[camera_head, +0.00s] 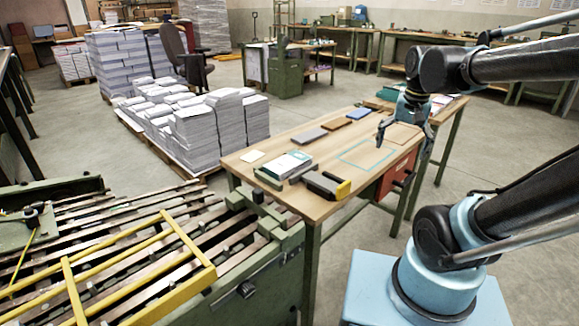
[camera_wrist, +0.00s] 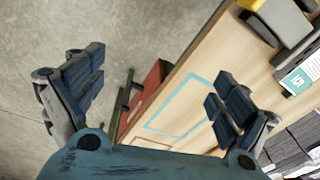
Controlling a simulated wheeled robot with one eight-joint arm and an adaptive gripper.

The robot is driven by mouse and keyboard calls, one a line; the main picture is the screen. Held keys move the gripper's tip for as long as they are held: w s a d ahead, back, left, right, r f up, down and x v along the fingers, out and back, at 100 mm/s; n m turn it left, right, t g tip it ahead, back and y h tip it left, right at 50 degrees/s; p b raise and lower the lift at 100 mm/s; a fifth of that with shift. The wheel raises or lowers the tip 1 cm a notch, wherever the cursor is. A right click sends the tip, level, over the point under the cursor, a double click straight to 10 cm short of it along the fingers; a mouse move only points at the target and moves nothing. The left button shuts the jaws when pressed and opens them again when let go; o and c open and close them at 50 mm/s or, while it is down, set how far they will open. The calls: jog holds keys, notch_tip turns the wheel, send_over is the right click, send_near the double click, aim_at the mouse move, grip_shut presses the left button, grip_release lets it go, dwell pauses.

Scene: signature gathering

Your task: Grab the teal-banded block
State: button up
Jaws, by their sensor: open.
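The teal-banded block (camera_head: 288,164) is a white block with a teal band, lying on the wooden table (camera_head: 300,206) near its left end. It also shows at the right edge of the wrist view (camera_wrist: 299,77), partly cut off, with a white mark on its teal band. My gripper (camera_head: 405,136) is over the right part of the table, well away from the block. In the wrist view my gripper (camera_wrist: 157,82) has its fingers wide apart, with nothing between them.
A grey block with a yellow end (camera_head: 325,185) lies just right of the teal-banded block. Grey (camera_head: 310,135), brown (camera_head: 336,124) and blue (camera_head: 358,114) blocks lie behind. A teal outline (camera_head: 349,160) marks a bare tabletop area. Paper stacks (camera_head: 194,135) stand behind the table.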

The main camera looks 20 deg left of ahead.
jog(key=w+a+r+m+g, duration=0.1)
jog(key=w+a+r, duration=0.15)
jog(key=a, duration=0.55)
jog(key=w+a+r+m, duration=0.1)
jog(key=w+a+r, duration=0.15)
jog(key=a, duration=0.55)
jog(key=m, duration=0.1)
send_near(289, 161)
jog(key=shift+h, duration=0.3)
jog(key=f, duration=0.9)
jog(key=shift+w+a+f, duration=0.15)
jog(key=shift+w+a, duration=0.1)
jog(key=shift+a, duration=0.1)
jog(key=shift+m, duration=0.3)
jog(key=shift+c, duration=0.3)
jog(key=c, duration=1.3)
